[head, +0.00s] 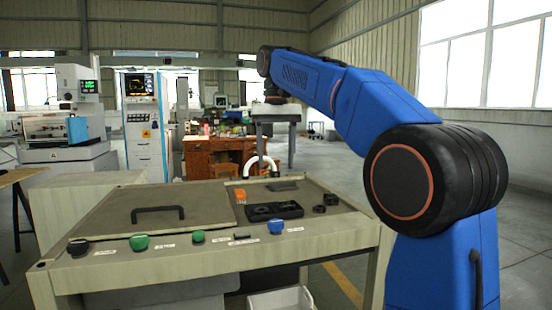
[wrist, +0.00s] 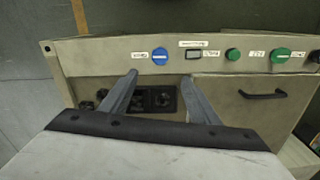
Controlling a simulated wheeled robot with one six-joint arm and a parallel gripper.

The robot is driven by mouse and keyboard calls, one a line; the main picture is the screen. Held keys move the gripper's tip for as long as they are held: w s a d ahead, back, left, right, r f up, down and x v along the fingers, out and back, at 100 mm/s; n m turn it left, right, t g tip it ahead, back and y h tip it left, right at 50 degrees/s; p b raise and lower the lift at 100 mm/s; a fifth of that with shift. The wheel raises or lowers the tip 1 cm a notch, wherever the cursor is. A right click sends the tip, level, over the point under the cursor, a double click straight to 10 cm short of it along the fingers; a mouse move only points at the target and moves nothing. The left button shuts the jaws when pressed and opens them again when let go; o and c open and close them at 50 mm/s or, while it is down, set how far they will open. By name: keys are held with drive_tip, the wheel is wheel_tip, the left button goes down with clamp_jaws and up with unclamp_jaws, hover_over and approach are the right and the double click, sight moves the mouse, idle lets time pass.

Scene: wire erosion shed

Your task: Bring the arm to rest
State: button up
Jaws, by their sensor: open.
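My arm (head: 385,112) is blue with black joints. In the head view it rises from the right, bends at a big black joint, and reaches up and left, its black end high above the far side of the console. My gripper (wrist: 161,75) shows in the wrist view with two grey fingers spread apart and nothing between them. Its fingers point toward the console (wrist: 215,100), seen from its far side. The fingers look apart from the console, but the exact gap is hard to judge. The gripper is not clear in the head view.
The console top holds a black block with round recesses (head: 274,211), an orange item (head: 240,196), small black parts (head: 325,203) and a black handle (head: 157,213). Green and blue knobs (head: 276,227) line its front edge. A wooden desk (head: 207,158) and machines stand behind. Floor at right is clear.

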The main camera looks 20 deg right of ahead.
drive_tip(key=shift+s, duration=0.1)
drive_tip(key=s+d+f+n+t, duration=0.1)
drive_tip(key=s+d+f+t, duration=0.1)
drive_tip(key=s+f, duration=1.4)
drive_tip(key=s+d+f+n+t, duration=0.1)
drive_tip(key=s+d+f, duration=0.3)
drive_tip(key=s+f, duration=1.3)
drive_tip(key=shift+s+d+f+t, duration=0.15)
drive_tip(key=shift+d+f+t, duration=0.25)
drive_tip(key=shift+f+t, duration=0.45)
drive_tip(key=shift+r, duration=0.1)
